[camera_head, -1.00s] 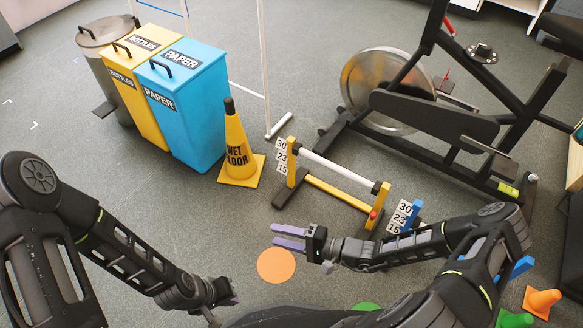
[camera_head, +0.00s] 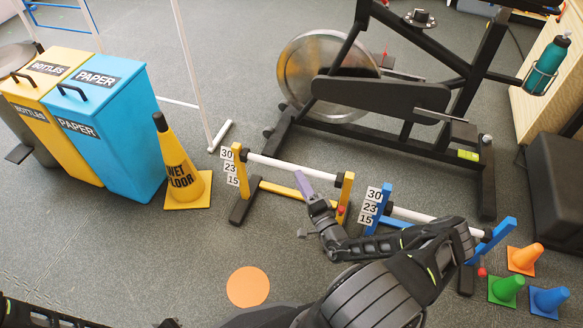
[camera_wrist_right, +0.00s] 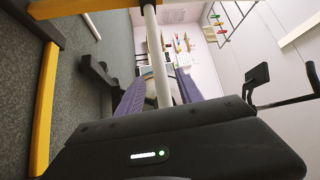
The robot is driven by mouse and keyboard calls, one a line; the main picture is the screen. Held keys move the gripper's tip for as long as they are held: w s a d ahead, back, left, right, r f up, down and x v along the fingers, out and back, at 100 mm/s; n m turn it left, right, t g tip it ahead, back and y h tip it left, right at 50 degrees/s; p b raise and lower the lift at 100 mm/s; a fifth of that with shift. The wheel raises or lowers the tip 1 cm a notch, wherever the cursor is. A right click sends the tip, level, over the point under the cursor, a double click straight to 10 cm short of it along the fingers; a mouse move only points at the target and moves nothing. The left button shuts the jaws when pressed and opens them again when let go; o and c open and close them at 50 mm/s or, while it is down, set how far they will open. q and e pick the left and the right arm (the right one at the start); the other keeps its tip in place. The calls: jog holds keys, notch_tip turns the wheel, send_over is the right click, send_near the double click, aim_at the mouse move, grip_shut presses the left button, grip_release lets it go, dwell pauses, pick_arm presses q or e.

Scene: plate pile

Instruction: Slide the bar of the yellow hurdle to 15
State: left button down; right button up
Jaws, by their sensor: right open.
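The yellow hurdle (camera_head: 295,187) stands mid-floor, with a white bar (camera_head: 291,167) between its two yellow posts. The bar's left end is about level with the 30 on the number plates (camera_head: 230,167), which read 30, 23 and 15 downward. A red knob (camera_head: 341,210) is on the right post. My right gripper (camera_head: 304,184), with purple fingers, is open at the hurdle's front, near the bar's right half. In the right wrist view, the white bar (camera_wrist_right: 157,55) shows between the open purple fingers (camera_wrist_right: 158,92); contact cannot be told. My left gripper is not visible.
A blue hurdle (camera_head: 388,217) stands close on the right, behind my right arm. An exercise bike (camera_head: 380,95) is behind the hurdles. A wet-floor cone (camera_head: 181,175) stands left. Small cones (camera_head: 523,258) stand at the right. Floor around the orange disc (camera_head: 248,287) is open.

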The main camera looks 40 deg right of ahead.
aim_at(294, 170)
jog(key=b+x, duration=0.2)
jog(key=x, duration=0.3)
jog(key=shift+w+f, duration=0.1)
jog(key=shift+f, duration=0.05)
jog(key=shift+w, duration=0.6)
jog(key=shift+r, duration=0.25)
grip_shut()
dwell(0.5)
